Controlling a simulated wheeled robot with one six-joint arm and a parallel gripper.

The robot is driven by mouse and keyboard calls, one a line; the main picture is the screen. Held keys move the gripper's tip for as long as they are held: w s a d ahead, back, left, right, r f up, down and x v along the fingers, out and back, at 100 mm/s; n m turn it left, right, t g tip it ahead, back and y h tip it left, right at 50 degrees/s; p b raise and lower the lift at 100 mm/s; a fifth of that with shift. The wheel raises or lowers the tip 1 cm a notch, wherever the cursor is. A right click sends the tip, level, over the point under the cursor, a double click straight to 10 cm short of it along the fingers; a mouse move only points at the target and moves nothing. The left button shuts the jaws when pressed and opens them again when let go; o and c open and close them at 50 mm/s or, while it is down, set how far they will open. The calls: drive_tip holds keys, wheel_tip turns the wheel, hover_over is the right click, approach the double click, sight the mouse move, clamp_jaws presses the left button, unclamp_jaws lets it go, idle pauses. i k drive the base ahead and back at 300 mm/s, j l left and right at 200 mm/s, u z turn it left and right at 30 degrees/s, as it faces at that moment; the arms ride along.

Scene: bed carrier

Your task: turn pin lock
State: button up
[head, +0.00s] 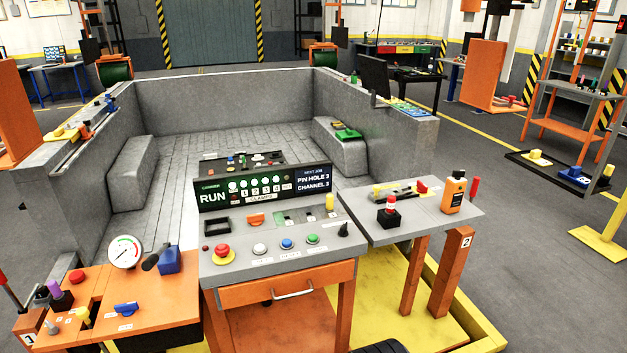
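No part is clearly marked as the pin lock, and I cannot tell which one it is. A blue handle (125,309) lies flat on the orange left table, with a small unreadable label below it. On the grey right table, a red-and-white capped pin (389,205) stands upright in a black block (388,219). The display (262,187) on the console reads "RUN", "CLAMPS", "PIN HOLE 3" and "CHANNEL 3". My gripper is not in view.
The grey console (280,262) has a red button (222,251) and white, blue and green buttons. The left table (175,300) holds a dial gauge (125,251) and a blue block (169,261). An orange device (454,192) stands on the right table (420,222). A grey-walled bed (225,100) lies behind.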

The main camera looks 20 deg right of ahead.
sight(256, 219)
drive_tip(key=i+j+z, duration=0.2)
drive_tip(key=i, duration=0.2)
drive_tip(key=i+j+z, duration=0.2)
drive_tip(key=i, duration=0.25)
